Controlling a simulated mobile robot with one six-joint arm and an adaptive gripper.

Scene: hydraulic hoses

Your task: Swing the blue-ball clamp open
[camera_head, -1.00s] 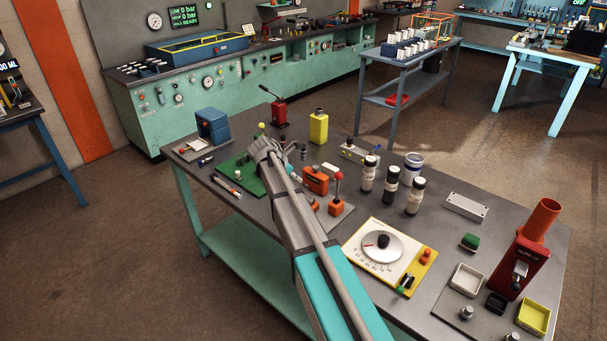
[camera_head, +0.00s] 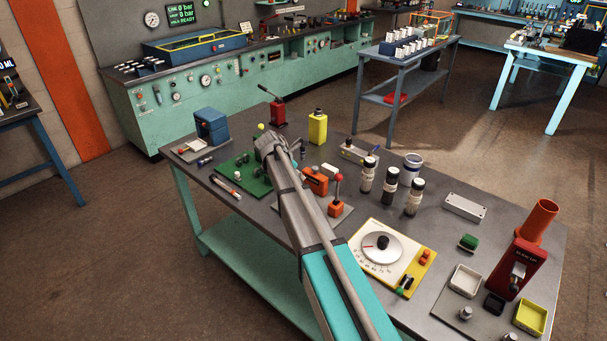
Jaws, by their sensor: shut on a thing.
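A green plate (camera_head: 228,166) with several small ball-handled clamps lies on the left part of the workbench. A white ball (camera_head: 237,174) and a green ball (camera_head: 258,171) show on it, and a yellow ball (camera_head: 261,126) stands up behind my gripper. I cannot make out a blue ball; my gripper and arm cover the right part of the plate. My gripper (camera_head: 267,146) is over the plate's right rear side, seen from behind. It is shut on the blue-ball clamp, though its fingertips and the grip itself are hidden.
Close right of my arm stand an orange block (camera_head: 317,181) and a red-ball lever (camera_head: 337,194). A red pump (camera_head: 278,114) and a yellow can (camera_head: 318,127) stand behind. A blue box (camera_head: 211,126) is at the back left. Dark bottles (camera_head: 389,186) stand farther right.

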